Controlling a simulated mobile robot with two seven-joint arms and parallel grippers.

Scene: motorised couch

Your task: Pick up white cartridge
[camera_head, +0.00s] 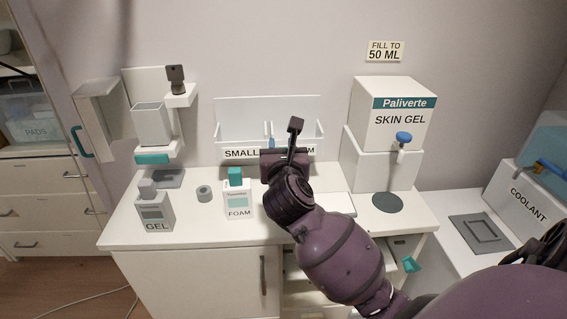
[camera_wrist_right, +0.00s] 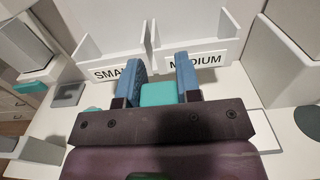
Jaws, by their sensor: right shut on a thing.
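My right gripper (camera_head: 281,152) is over the counter, in front of the bin labelled SMALL and MEDIUM. In the right wrist view its two blue fingers (camera_wrist_right: 160,78) are closed on the two sides of a teal-faced block (camera_wrist_right: 158,93). Only the teal face shows; the rest of the block is hidden by the gripper, so I cannot tell whether it belongs to a white cartridge. In the head view my arm hides the held block. I see no separate thing that is clearly a white cartridge. My left gripper is not in view.
The FOAM bottle (camera_head: 238,205) with a teal cap stands just left of my right gripper. The SKIN GEL dispenser (camera_head: 390,120) stands at right. A drawer (camera_head: 398,265) below the counter is partly open.

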